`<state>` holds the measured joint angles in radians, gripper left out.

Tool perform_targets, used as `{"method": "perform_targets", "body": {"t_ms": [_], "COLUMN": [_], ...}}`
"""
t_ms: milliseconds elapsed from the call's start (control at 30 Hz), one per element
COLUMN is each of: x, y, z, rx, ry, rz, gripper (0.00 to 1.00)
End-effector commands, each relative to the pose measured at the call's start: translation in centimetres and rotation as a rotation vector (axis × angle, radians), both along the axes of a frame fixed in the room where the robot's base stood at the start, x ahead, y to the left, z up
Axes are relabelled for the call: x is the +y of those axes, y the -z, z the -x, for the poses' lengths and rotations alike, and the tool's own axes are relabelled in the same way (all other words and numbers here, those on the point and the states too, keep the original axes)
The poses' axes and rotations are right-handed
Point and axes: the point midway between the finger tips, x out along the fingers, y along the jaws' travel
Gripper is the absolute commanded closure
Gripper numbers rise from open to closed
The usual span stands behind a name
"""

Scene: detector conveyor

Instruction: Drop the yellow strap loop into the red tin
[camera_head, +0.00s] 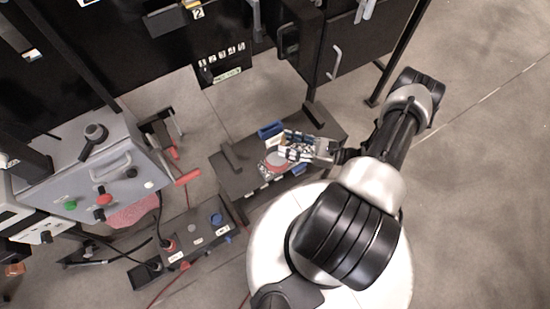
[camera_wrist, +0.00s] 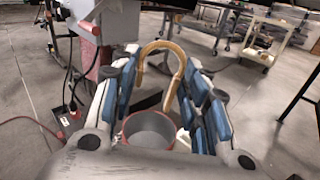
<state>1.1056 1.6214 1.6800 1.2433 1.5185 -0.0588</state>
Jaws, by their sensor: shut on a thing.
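The yellow strap loop (camera_wrist: 163,47) shows in the wrist view as a tan arch between the fingers of my gripper (camera_wrist: 160,82). My gripper is shut on it, and its lower ends are partly hidden by the fingers. The red tin (camera_wrist: 150,129) is open at the top, with a grey inside and a red rim, and shows below the loop between the fingers. In the head view my gripper (camera_head: 293,149) is over the dark bench beside the tin (camera_head: 277,161), partly covering it. The loop is too small to make out clearly there.
The tin stands on a dark low bench (camera_head: 235,184) with a blue item (camera_head: 270,130) behind it. A grey control box (camera_head: 95,172) with buttons and a red-handled lever stands to the left. A dark cabinet (camera_head: 340,45) rises behind. Open floor lies to the right.

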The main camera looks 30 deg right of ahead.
Motion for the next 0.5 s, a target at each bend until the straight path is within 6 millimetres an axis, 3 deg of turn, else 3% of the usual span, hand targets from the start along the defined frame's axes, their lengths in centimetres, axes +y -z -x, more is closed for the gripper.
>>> {"method": "perform_targets", "body": {"t_ms": [300,500], "x": [0.1,0.1], "y": [4.0,5.0], "z": [0.0,0.0], "rx": [0.000,0.000], "ry": [0.000,0.000], "rz": [0.000,0.000], "gripper": [0.74,0.74]}}
